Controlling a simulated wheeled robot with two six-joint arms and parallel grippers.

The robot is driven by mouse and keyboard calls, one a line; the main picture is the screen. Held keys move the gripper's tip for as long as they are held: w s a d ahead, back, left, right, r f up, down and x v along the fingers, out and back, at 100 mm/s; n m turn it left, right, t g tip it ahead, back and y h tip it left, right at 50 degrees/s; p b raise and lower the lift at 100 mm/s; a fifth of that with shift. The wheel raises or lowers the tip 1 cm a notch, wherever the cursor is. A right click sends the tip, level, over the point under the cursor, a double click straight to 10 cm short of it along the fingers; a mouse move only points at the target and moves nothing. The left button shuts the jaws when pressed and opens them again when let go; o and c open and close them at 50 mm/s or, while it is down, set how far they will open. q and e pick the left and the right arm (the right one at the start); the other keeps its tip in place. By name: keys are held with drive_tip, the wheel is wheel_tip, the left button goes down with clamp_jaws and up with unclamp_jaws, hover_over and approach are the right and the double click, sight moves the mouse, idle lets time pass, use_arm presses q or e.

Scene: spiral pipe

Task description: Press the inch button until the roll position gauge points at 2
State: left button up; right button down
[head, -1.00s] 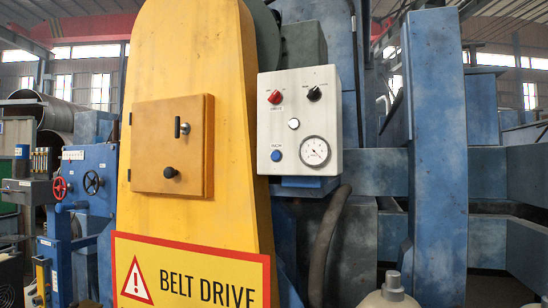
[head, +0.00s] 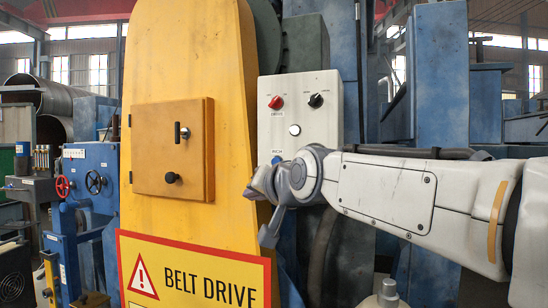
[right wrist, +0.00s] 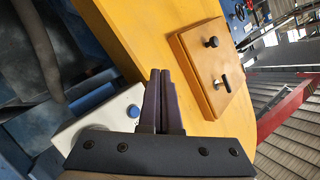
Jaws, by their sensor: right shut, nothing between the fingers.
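The white control box (head: 330,100) is on the machine, right of the yellow guard. Its blue inch button (head: 277,160) shows just above my right gripper (head: 264,186), and it also shows in the right wrist view (right wrist: 133,111). My arm hides the roll position gauge in the head view, so its needle cannot be read. In the right wrist view my right gripper (right wrist: 160,74) is shut and empty. Its fingers lie beside the button in the picture, over the yellow guard; I see no contact. My left gripper is not in view.
The box also carries a red knob (head: 276,102), a black knob (head: 316,100) and a white button (head: 295,130). The yellow belt guard (head: 190,60) stands left of it, with a protruding hatch (head: 172,148) and a warning sign (head: 195,272).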

wheel_tip(320, 180, up, 6)
drive_tip(key=w+d+m+t, duration=0.1)
drive_tip(key=shift+w+d+t, duration=0.15)
drive_tip(key=shift+w+t, duration=0.15)
drive_tip(key=shift+w+f, duration=0.1)
drive_tip(key=shift+f, duration=0.05)
drive_tip(key=b, duration=0.2)
approach(275, 161)
drive_tip(key=shift+w+a+f, duration=0.2)
drive_tip(key=shift+w+a, duration=0.5)
drive_tip(key=shift+w, duration=0.1)
drive_tip(key=shift+w+a+f, duration=0.25)
drive_tip(key=shift+w+a, duration=0.4)
drive_tip(key=shift+w, duration=0.15)
drive_tip(key=shift+w+a+f, duration=0.2)
drive_tip(key=shift+w+a, duration=0.5)
drive_tip(key=shift+w, duration=0.05)
drive_tip(key=shift+w+d, duration=0.15)
drive_tip(key=shift+w, duration=0.2)
